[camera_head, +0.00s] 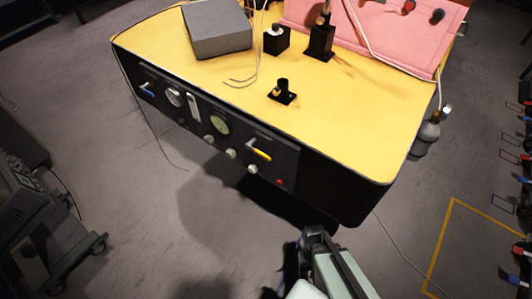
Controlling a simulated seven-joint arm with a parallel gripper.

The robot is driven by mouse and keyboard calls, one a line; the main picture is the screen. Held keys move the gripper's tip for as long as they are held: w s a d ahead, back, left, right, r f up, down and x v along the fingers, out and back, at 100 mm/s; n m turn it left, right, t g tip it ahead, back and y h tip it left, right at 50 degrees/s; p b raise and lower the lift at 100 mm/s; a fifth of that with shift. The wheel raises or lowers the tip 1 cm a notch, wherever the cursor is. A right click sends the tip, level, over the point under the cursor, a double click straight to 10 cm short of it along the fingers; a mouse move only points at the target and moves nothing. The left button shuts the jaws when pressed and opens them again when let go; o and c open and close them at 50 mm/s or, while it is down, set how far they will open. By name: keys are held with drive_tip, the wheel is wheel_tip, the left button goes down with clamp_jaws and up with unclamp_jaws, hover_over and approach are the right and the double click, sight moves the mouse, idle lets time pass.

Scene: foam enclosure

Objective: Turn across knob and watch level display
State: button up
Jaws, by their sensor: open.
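A black control panel (184,122) forms the front of a yellow-topped cabinet. Along its lower part are pale round knobs (231,154); I cannot read which one is labelled across. A round greenish display (220,125), a narrow upright white gauge (194,108) and a round white dial (173,98) are on the panel; their readings and labels are too small to tell. A yellow handle (262,155) and a blue handle (147,91) are at opposite ends. My gripper (314,232) is at the bottom centre, below and right of the panel, apart from the knobs. It is open.
The yellow top (330,115) carries a grey box (217,30), black fixtures (321,40) and loose wires. A pink board (400,35) stands at the back. A grey wheeled unit (45,225) is at left. The floor before the panel is clear. A small red button (279,182) is near the panel's right end.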

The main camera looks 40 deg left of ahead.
drive_tip(key=s+a+r+n+t, duration=0.3)
drive_tip(key=a+n, duration=0.1)
drive_tip(key=a, duration=0.7)
drive_tip(key=s+a+r+n+t+y, duration=0.1)
drive_tip(key=s+a+r+n+t, duration=0.25)
drive_tip(key=a, duration=0.85)
drive_tip(key=s+a+r+n+t, duration=0.2)
drive_tip(key=s+a+n+t, duration=0.3)
drive_tip(key=a, duration=0.6)
drive_tip(key=n+t+y, duration=0.2)
drive_tip(key=n+t, duration=0.8)
drive_tip(key=n, duration=0.5)
approach(229, 155)
drive_tip(key=w, duration=0.9)
drive_tip(key=shift+w+f, duration=0.25)
drive_tip(key=shift+f, duration=0.15)
drive_tip(key=c, duration=1)
